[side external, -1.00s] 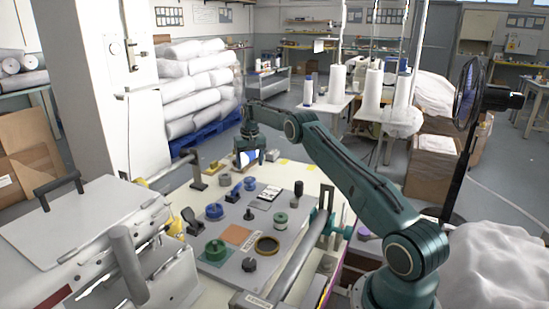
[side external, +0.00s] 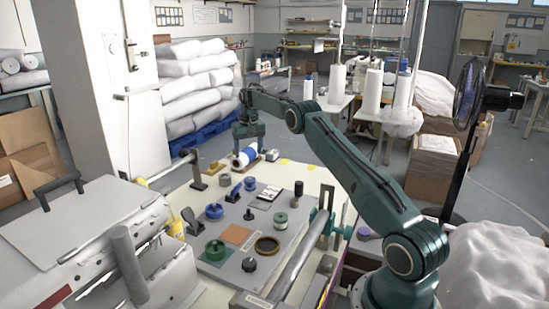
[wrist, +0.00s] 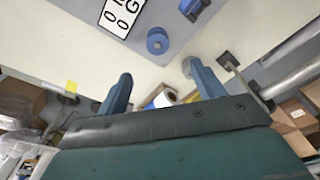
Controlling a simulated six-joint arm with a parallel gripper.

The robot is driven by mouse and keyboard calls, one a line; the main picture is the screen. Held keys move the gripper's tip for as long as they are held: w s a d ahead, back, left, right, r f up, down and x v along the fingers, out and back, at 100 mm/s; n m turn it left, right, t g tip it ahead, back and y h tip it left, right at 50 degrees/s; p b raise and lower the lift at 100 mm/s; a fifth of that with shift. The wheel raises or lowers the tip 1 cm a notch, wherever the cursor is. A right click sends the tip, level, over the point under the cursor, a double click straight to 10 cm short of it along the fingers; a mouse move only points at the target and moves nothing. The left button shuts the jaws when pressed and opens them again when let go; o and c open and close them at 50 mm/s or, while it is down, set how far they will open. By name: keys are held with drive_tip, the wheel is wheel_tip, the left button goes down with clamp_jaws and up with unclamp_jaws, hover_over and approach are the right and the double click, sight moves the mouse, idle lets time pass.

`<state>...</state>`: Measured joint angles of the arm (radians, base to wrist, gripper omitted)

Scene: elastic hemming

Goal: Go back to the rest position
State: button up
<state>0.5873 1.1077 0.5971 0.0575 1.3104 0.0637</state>
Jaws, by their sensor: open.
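My gripper (side external: 249,145) is open at the far end of the table (side external: 310,172), above a blue and white spool (side external: 245,157). In the wrist view my two fingers (wrist: 157,74) stand wide apart with nothing gripped. The spool shows partly between them there (wrist: 163,97), its lower part hidden by the gripper body. In the side view the spool lies at the table's far edge, next to small yellowish blocks.
A grey board (side external: 223,262) with spools, knobs and a label plate fills the table's middle. A metal roller (side external: 298,262) runs along the right side and a grey machine (side external: 75,245) stands at the left. White rolls (side external: 200,80) are stacked behind.

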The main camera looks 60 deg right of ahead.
drive_tip(key=s+a+r+n+t, duration=0.1)
drive_tip(key=s+a+r+n, duration=0.1)
drive_tip(key=a+r, duration=1.1)
drive_tip(key=s+a+r+n+t, duration=0.1)
drive_tip(key=s+a+r+n, duration=0.1)
drive_tip(key=s+a+r, duration=0.8)
drive_tip(key=s+a+n+t, duration=0.2)
drive_tip(key=s+a, duration=0.9)
drive_tip(key=s, duration=0.3)
drive_tip(key=s+a+f+n, duration=0.1)
drive_tip(key=s+a+f, duration=0.1)
drive_tip(key=s, duration=0.4)
drive_tip(key=s+a+f+n+y, duration=0.1)
drive_tip(key=s+a+f, duration=0.1)
drive_tip(key=s+f, duration=0.3)
drive_tip(key=shift+s+a+t, duration=0.15)
drive_tip(key=shift+s+t, duration=0.15)
drive_tip(key=shift+s, duration=0.45)
